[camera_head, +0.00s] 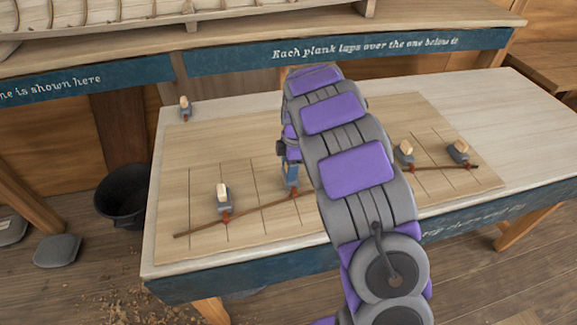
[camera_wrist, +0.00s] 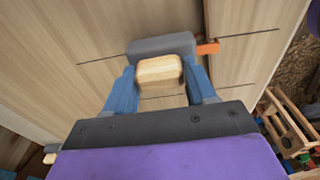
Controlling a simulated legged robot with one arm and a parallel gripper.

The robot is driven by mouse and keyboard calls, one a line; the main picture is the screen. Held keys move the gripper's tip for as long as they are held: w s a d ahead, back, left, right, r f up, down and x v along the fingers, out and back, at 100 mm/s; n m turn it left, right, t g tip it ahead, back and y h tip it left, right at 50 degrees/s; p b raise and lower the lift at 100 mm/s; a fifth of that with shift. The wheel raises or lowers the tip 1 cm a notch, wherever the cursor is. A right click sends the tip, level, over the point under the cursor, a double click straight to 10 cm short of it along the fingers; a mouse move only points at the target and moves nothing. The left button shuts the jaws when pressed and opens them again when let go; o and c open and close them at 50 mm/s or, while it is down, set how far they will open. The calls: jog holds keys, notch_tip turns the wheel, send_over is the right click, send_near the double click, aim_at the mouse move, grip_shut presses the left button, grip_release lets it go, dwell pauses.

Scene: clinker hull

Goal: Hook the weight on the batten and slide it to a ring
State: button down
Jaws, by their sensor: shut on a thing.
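My gripper (camera_wrist: 162,84) is shut on the pale wooden knob of a weight. The held weight (camera_wrist: 158,47) has a grey body and an orange hook (camera_wrist: 207,48) pointing right in the wrist view. In the head view my gripper (camera_head: 291,172) is over the middle of the board, mostly behind my arm. The orange hook tip shows close to the thin brown batten (camera_head: 255,209); I cannot tell whether it touches. Other weights sit at the batten: one at left (camera_head: 223,197) and two at right (camera_head: 404,154) (camera_head: 459,151). No ring can be made out.
The pale board (camera_head: 200,160) with thin drawn lines lies on the table (camera_head: 535,110). Another weight (camera_head: 184,108) stands at the back left corner. A planked hull (camera_head: 90,18) is on the bench behind. A black bucket (camera_head: 122,195) stands on the floor at left. The table's right end is clear.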

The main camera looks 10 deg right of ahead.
jog(key=shift+d, duration=0.7)
jog(key=shift+a+f, duration=0.35)
jog(key=shift+a, duration=0.45)
jog(key=shift+d+f, duration=0.1)
jog(key=shift+d, duration=0.3)
jog(key=shift+w+a, duration=0.1)
jog(key=shift+a, duration=0.3)
jog(key=shift+w, duration=0.4)
jog(key=shift+a+b, duration=0.15)
jog(key=shift+b, duration=0.2)
jog(key=shift+f, duration=0.15)
